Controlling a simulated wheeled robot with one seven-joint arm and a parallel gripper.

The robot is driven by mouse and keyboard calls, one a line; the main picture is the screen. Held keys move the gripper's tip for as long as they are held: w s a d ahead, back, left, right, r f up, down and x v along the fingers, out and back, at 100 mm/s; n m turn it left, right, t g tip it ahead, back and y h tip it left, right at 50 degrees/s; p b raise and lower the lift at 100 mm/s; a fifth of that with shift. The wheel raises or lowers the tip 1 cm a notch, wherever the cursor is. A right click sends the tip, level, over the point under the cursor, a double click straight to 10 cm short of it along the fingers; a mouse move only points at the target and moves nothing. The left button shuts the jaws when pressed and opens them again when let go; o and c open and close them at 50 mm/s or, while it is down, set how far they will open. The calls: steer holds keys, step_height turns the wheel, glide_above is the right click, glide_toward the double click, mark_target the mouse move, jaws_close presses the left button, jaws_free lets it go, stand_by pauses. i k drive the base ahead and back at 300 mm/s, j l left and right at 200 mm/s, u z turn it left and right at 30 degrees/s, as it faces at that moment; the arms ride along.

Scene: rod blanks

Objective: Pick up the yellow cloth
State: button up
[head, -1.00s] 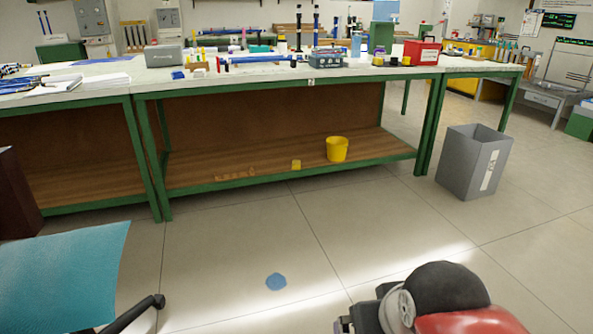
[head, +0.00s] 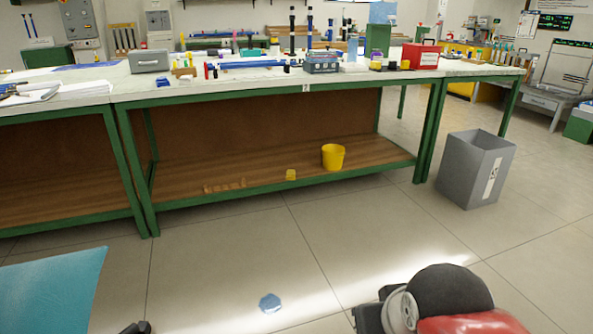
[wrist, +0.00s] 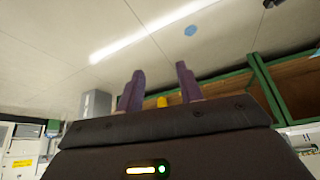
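A small yellow piece (head: 291,174), which looks like the yellow cloth, lies on the front part of the bench's wooden lower shelf in the head view. It is left of a yellow bucket (head: 333,156). It is too small to make out its folds. My gripper (wrist: 160,72) is open in the wrist view, with its two purple fingers apart and nothing between them. A yellow thing (wrist: 161,102) shows beyond the fingers, partly hidden by the gripper body; I cannot tell if it is the bucket or the cloth. The gripper is well away from the shelf.
The green-framed bench (head: 260,88) carries many items on top. A grey bin (head: 476,168) stands at its right end. A blue patch (head: 270,303) lies on the floor. A teal chair (head: 50,290) is at lower left. The floor before the shelf is otherwise clear.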

mark_target(290, 173)
steer(key=i+z, duration=0.1)
steer(key=i, duration=0.5)
steer(key=i+z, duration=0.1)
steer(key=i, duration=0.45)
steer(key=i+z, duration=0.1)
steer(key=i, duration=0.5)
steer(key=i+j+z, duration=0.1)
steer(key=i, duration=0.5)
steer(key=i+j, duration=0.25)
steer(key=i, duration=0.3)
steer(key=i+j+z, duration=0.15)
steer(key=i, duration=0.45)
